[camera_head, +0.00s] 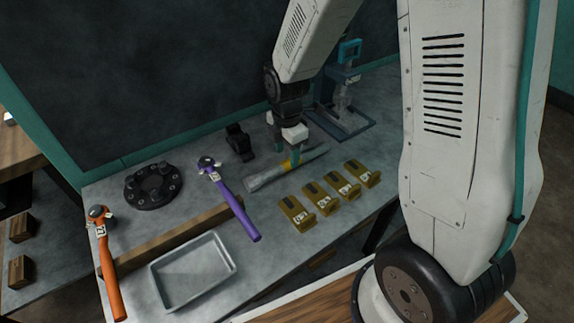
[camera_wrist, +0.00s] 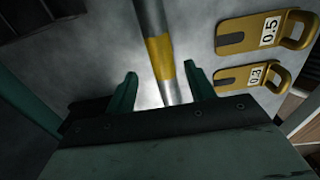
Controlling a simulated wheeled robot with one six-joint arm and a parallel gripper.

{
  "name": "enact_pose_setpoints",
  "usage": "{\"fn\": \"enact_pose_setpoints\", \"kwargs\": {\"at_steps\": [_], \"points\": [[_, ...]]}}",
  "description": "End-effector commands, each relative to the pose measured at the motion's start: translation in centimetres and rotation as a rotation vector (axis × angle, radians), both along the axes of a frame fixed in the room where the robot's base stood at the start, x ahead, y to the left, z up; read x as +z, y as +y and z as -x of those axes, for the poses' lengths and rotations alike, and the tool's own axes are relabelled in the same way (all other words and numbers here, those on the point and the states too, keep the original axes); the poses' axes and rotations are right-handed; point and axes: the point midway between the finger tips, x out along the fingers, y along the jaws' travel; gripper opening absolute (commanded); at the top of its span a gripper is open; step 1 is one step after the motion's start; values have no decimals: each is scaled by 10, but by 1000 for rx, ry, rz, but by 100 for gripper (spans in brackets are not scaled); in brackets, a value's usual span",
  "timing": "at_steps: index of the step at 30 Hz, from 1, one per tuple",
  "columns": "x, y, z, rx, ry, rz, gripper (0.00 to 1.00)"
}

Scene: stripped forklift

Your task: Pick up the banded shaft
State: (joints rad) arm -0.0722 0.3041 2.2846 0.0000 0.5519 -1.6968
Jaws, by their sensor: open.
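The banded shaft (camera_head: 272,175) is a grey metal rod with a yellow band, lying on the grey workbench. In the wrist view the shaft (camera_wrist: 152,18) runs from the top down between my fingers, with its yellow band just ahead of the fingertips. My gripper (camera_head: 289,156) has green fingers and is at the shaft near the band. In the wrist view my gripper (camera_wrist: 160,82) is open, one finger on each side of the shaft, with gaps visible. The shaft's lower part is hidden by the gripper body. I cannot tell the fingertips' height above the bench.
Several brass tagged brackets (camera_head: 313,197) lie close to the right of the shaft. A purple-handled ratchet (camera_head: 233,203) lies to its left. A blue-framed press (camera_head: 345,105) stands behind. A grey tray (camera_head: 192,272), an orange ratchet (camera_head: 108,265) and a black flange (camera_head: 153,186) are farther left.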

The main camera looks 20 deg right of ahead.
Motion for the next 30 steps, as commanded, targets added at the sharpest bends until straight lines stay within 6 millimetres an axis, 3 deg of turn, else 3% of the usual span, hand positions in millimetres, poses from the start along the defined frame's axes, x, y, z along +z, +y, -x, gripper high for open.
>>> {"fn": "enact_pose_setpoints", "kwargs": {"at_steps": [6,15,21,30], "points": [[-31,0,4,-1,3,1,54],[-35,0,4,-2,1,0,54],[-35,0,4,-2,1,0,1],[-32,0,3,-2,-2,0,1]]}}
